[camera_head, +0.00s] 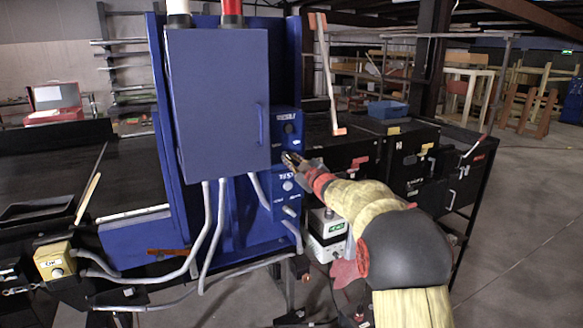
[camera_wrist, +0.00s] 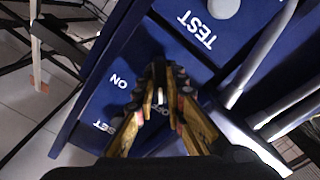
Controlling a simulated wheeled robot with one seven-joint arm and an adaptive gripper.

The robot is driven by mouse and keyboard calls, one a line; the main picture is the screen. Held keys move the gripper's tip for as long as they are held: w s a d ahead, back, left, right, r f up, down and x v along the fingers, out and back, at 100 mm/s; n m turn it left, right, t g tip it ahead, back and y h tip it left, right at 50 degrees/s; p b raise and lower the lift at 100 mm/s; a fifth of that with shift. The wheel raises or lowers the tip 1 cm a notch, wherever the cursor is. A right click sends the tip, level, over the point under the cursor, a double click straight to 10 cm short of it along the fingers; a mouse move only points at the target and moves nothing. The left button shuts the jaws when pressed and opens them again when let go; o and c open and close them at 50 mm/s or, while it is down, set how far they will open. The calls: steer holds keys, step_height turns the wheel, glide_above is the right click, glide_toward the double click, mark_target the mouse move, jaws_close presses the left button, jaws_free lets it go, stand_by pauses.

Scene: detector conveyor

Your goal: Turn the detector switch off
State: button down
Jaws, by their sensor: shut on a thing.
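The detector switch (camera_wrist: 160,97) is on a blue control panel (camera_wrist: 94,92), between the printed words ON and OFF in the wrist view. Only a small pale part of it shows between my fingers; its exact turn is hard to tell. My gripper (camera_wrist: 161,104) is shut on the switch, with its dark fingertips close to the panel face. In the head view my gripper (camera_head: 291,159) reaches the panel from the right, and the switch is hidden there.
A round TEST button (camera_wrist: 223,7) and grey conduits (camera_wrist: 262,58) are near my gripper. A large blue cabinet (camera_head: 217,100) stands left of the panel. A black conveyor table (camera_head: 30,160) is at the far left, black machine housings (camera_head: 405,160) at the right. The floor at lower right is clear.

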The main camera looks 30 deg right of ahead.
steer(key=shift+f+n+b, duration=0.1)
steer(key=shift+n+b, duration=0.2)
steer(key=shift+n, duration=0.2)
steer(key=c, duration=1.8)
jaws_free()
steer(key=shift+c, duration=0.2)
steer(key=shift+s, duration=0.1)
steer(key=s, duration=1.1)
steer(key=shift+s, duration=0.4)
